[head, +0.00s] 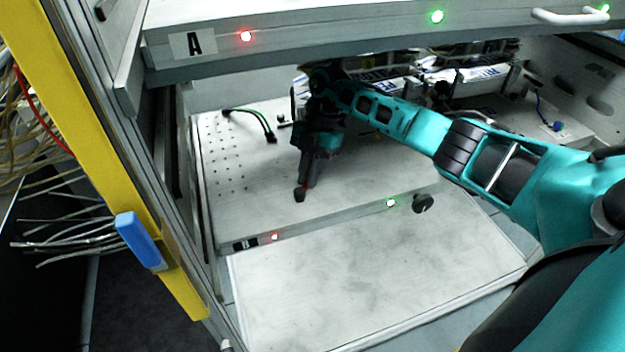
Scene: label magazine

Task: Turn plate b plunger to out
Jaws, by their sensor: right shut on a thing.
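The lower plate (350,195), which I take to be plate b, lies under the upper plate marked A (290,42). The small dark label at its front left is too small to read. My right gripper (304,184) points down over the lower plate's left-middle part. It is shut on a small dark knob with a reddish band, which I take to be the plate b plunger (299,195). The fingers hide part of it, so its turn position cannot be told. My left gripper is not in view.
A black round knob (423,203) sits on the lower plate's front edge, near a green light (391,203). A dark cable (255,122) lies at the back left. Rolls and rails crowd the back right under the upper plate. A bare pale panel (370,270) lies in front.

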